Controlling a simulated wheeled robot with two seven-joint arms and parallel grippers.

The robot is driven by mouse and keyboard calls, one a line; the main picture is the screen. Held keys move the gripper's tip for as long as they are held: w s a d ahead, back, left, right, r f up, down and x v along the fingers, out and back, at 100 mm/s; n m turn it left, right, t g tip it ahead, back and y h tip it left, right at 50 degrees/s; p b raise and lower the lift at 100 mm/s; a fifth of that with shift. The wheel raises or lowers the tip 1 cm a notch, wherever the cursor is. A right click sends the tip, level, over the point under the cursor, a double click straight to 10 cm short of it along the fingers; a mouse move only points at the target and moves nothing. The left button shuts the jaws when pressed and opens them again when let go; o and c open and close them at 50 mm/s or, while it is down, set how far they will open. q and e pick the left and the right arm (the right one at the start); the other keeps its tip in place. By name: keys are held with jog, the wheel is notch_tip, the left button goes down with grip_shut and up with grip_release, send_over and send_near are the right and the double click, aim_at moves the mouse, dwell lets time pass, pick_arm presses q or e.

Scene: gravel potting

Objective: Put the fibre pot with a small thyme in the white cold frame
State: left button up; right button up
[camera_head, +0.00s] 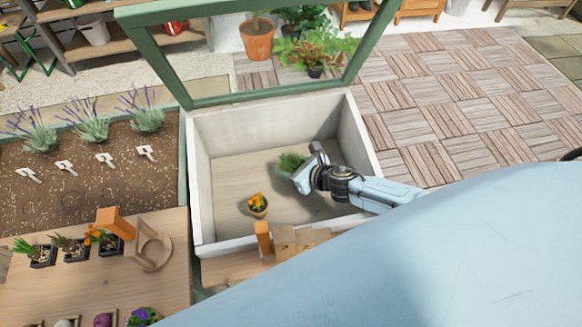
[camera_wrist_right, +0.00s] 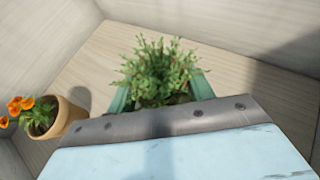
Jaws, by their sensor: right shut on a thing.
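The white cold frame (camera_head: 202,175) stands open in the middle of the head view, its green-edged glass lid raised. My right gripper (camera_head: 298,176) is inside the frame's walls, over the right-hand part of its floor. It is shut on the fibre pot with the small thyme (camera_head: 290,163). In the right wrist view the bushy green thyme (camera_wrist_right: 160,72) shows between the two green fingers (camera_wrist_right: 162,95). The pot itself is hidden behind the gripper body, so I cannot tell whether it touches the floor. My left gripper is not in view.
A small pot with orange flowers (camera_head: 258,205) stands in the cold frame left of my gripper; it also shows in the right wrist view (camera_wrist_right: 62,118). A soil bed (camera_head: 90,180) with lavender lies left. A wooden bench (camera_head: 160,285) with several small plants is in front.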

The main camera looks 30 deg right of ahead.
jog(key=shift+f, duration=0.15)
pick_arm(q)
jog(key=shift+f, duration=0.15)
pick_arm(e)
jog(key=o, duration=1)
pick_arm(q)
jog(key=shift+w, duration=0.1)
pick_arm(e)
jog(key=shift+r, duration=0.35)
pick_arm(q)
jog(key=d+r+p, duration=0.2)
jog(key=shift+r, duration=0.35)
pick_arm(e)
jog(key=v, duration=1.2)
jog(key=shift+f, duration=0.1)
